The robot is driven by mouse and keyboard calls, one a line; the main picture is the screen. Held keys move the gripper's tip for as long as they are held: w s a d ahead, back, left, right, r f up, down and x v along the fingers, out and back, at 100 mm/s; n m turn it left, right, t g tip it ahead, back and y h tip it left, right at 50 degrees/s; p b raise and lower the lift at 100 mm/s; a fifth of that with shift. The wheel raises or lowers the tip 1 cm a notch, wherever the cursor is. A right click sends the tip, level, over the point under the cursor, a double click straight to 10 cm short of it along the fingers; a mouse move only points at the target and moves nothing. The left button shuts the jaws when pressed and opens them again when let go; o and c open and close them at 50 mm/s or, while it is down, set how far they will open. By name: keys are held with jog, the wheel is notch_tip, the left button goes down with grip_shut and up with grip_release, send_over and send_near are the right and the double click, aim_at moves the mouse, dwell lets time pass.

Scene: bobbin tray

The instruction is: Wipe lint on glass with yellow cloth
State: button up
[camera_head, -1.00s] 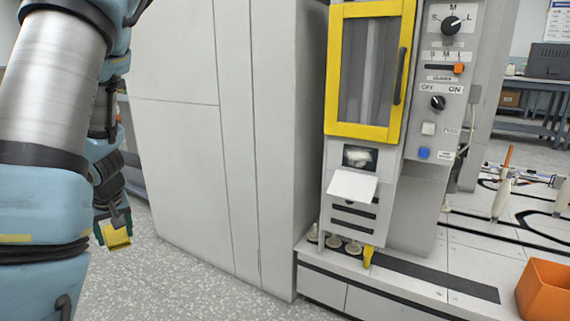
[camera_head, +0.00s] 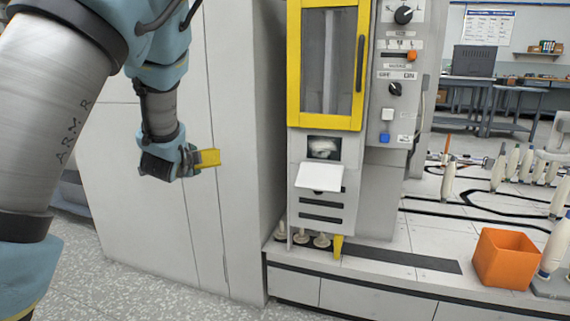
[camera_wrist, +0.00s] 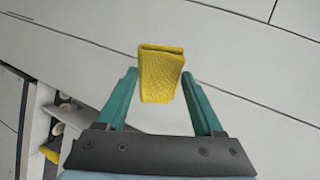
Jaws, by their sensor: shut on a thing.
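The yellow cloth (camera_head: 208,158) is a folded pad held out to the right of my gripper (camera_head: 196,160) in the head view. In the wrist view the cloth (camera_wrist: 160,75) sits between the two green fingers of my gripper (camera_wrist: 160,92). The glass (camera_head: 328,62) is a tall pane in a yellow-framed door on the grey machine. My gripper and the cloth are left of the door and lower than it, in front of a plain grey cabinet. Lint on the glass is too small to make out.
A grey cabinet (camera_head: 235,70) stands left of the machine. A control panel (camera_head: 398,75) with knobs is right of the door. A white flap (camera_head: 320,177) juts out below it. An orange bin (camera_head: 505,258) and several bobbins (camera_head: 447,181) stand on the deck at right.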

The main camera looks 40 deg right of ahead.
jog(key=s+d+r+m+g+h+b, duration=0.1)
jog(key=s+d+m+g+h, duration=0.35)
jog(key=s+d, duration=0.5)
jog(key=s+d+r+m+g+h, duration=0.1)
jog(key=s+d+m+g+h, duration=0.4)
jog(key=s+d, duration=0.4)
jog(key=shift+w+d+m+t, duration=0.25)
jog(key=shift+w+d+m, duration=0.15)
jog(key=shift+d, duration=0.45)
jog(key=shift+w+d+m+t, duration=0.25)
jog(key=shift+w+d, duration=0.25)
jog(key=shift+d, duration=0.35)
jog(key=shift+w+d, duration=0.3)
jog(key=shift+d, duration=0.15)
jog(key=shift+s+d+b, duration=0.25)
jog(key=shift+s+d, duration=0.55)
jog(key=shift+s, duration=0.65)
jog(key=shift+s+d+b, duration=0.25)
jog(key=shift+s+d, duration=0.6)
jog(key=shift+s, duration=0.65)
jog(key=shift+s+d+b, duration=0.25)
jog(key=shift+s+d, duration=0.55)
jog(key=shift+s, duration=0.65)
jog(key=shift+w+f, duration=0.1)
jog(key=shift+d, duration=0.1)
